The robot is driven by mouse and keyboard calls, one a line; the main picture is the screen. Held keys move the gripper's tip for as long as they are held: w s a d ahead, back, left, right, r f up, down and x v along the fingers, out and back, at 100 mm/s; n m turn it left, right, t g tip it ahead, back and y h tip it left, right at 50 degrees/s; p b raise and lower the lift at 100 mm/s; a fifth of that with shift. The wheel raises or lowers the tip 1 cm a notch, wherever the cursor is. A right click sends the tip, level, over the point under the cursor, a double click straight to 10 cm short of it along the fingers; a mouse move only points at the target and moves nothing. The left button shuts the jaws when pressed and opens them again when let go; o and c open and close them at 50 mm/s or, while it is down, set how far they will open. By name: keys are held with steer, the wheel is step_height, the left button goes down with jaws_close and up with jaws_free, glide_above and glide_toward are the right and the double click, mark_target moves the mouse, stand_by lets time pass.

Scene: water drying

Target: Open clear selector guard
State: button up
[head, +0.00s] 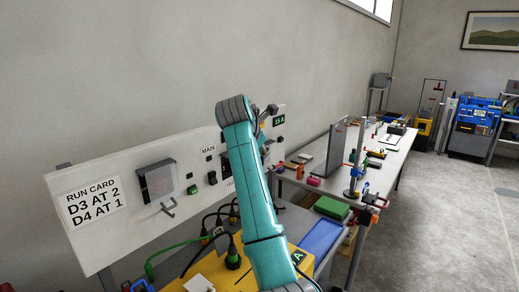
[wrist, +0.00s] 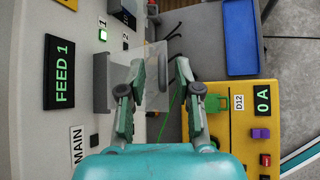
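In the wrist view, the clear selector guard (wrist: 121,72) stands out from the grey panel as a see-through cover with a grey strip along its outer edge. My gripper (wrist: 161,68) is open, with one fingertip to each side of that grey strip. The left finger overlaps the clear cover in the picture; I cannot tell whether either finger touches it. The guard looks closed over the selector, which I cannot make out clearly. In the head view, my teal arm hides the guard and most of my gripper.
A yellow box (wrist: 250,130) with a 0 A display and a blue tray (wrist: 240,38) lie to the right. Cables (head: 221,215) hang below the panel. A cluttered bench (head: 345,200) stands right of my arm.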

steer(key=v, duration=1.2)
